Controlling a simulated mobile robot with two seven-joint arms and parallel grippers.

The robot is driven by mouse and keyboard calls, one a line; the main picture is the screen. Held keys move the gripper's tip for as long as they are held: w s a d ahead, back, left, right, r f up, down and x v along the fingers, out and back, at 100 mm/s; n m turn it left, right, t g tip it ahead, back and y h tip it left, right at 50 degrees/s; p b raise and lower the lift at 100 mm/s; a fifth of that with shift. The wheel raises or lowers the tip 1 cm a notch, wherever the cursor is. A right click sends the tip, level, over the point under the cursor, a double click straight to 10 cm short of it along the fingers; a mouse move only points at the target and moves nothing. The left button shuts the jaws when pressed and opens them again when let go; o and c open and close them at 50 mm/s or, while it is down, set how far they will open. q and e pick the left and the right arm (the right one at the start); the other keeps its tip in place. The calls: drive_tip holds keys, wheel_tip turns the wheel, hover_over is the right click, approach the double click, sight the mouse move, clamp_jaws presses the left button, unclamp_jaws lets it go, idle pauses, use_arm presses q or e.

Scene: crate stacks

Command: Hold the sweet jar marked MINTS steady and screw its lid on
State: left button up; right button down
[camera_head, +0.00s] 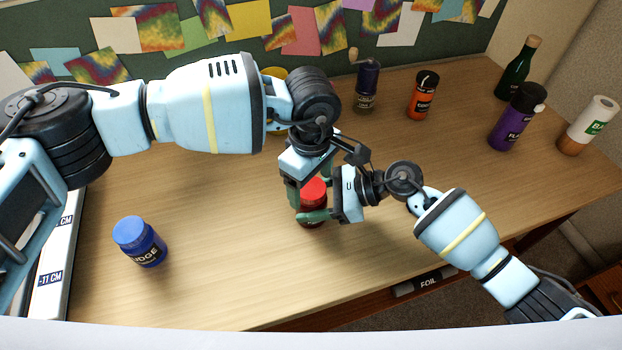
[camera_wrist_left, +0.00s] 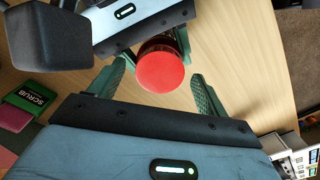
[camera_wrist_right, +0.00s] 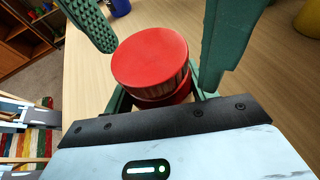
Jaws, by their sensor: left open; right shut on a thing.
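The jar (camera_head: 313,222) stands on the wooden table in the middle of the head view, dark red below a red lid (camera_head: 313,187). No MINTS label is readable. In the right wrist view the ribbed lid (camera_wrist_right: 150,60) sits on top of the jar; I cannot tell how tightly. My right gripper (camera_head: 316,210) is shut on the jar's body from the right side, below the lid. My left gripper (camera_head: 310,182) comes from above, open, with its fingers on either side of the lid. In the left wrist view gaps show between these fingers and the lid (camera_wrist_left: 160,68).
A blue fudge jar (camera_head: 140,243) stands at the left front. A dark purple grinder (camera_head: 367,87), an orange container (camera_head: 422,96), a purple bottle (camera_head: 516,118), a green bottle (camera_head: 516,72) and a white-and-brown container (camera_head: 588,126) stand at the back and right. Table around the held jar is clear.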

use_arm(q)
drive_tip(key=shift+r, duration=2.25)
drive_tip(key=shift+c, duration=1.2)
drive_tip(key=n, duration=0.6)
drive_tip(key=shift+d+r, duration=0.1)
drive_tip(key=shift+r, duration=0.15)
drive_tip(key=n, duration=0.5)
drive_tip(key=shift+r, duration=0.25)
drive_tip(key=n, duration=0.3)
drive_tip(key=shift+r, duration=0.15)
drive_tip(key=n, duration=0.4)
drive_tip(key=shift+r+n, duration=0.2)
drive_tip(key=shift+n, duration=0.1)
drive_tip(key=n, duration=0.4)
drive_tip(key=shift+r+n, duration=0.25)
drive_tip(key=shift+n, duration=0.05)
drive_tip(key=n, duration=0.4)
drive_tip(key=shift+r+n, duration=0.2)
drive_tip(key=shift+n, duration=0.1)
drive_tip(key=n, duration=0.6)
drive_tip(key=shift+r, duration=0.3)
